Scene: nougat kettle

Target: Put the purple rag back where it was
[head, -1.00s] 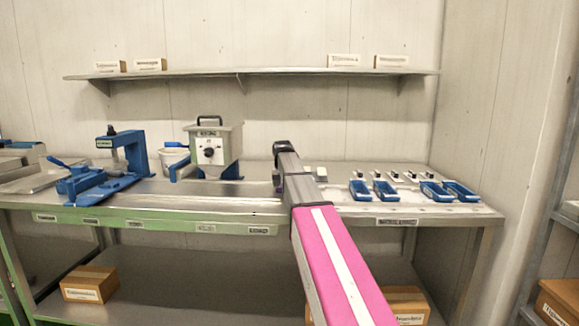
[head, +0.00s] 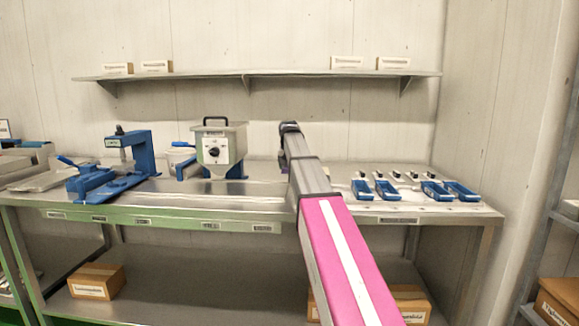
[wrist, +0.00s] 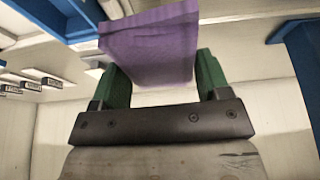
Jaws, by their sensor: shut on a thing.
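The purple rag (wrist: 150,48) is between the two green fingers of my gripper (wrist: 153,80) in the wrist view. The fingers are shut on it, and it looks like a flat purple slab. In the head view my arm reaches over the bench, and its far end hides the gripper; at most a small dark purple patch shows beside it, too small to be sure of.
A shelf (head: 260,74) with small boxes hangs above.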

